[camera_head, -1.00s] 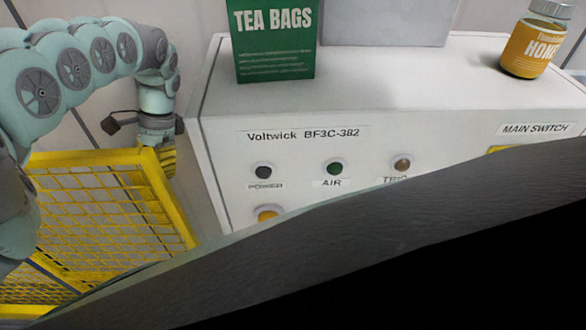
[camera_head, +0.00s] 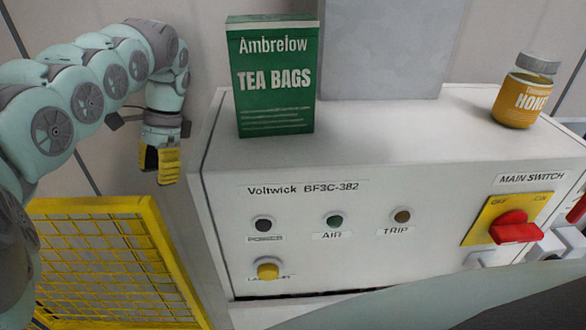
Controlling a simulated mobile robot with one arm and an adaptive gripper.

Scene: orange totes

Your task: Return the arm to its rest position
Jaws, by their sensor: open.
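My arm, pale teal with grey joint caps, comes in from the left edge and arches across the upper left. My gripper (camera_head: 160,170), with yellow fingers, hangs pointing down at the arm's end. It is left of the white Voltwick control box (camera_head: 300,215), apart from it, and above the yellow mesh fence. Nothing shows in the gripper. The fingers overlap in this view, so the gap between them is hard to see.
A green tea bags box (camera_head: 272,95), a grey block (camera_head: 380,50) and a honey jar (camera_head: 525,92) stand on the control box. Its front has a red main switch (camera_head: 513,228) and a yellow button (camera_head: 267,268). A yellow mesh fence (camera_head: 105,265) stands at lower left.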

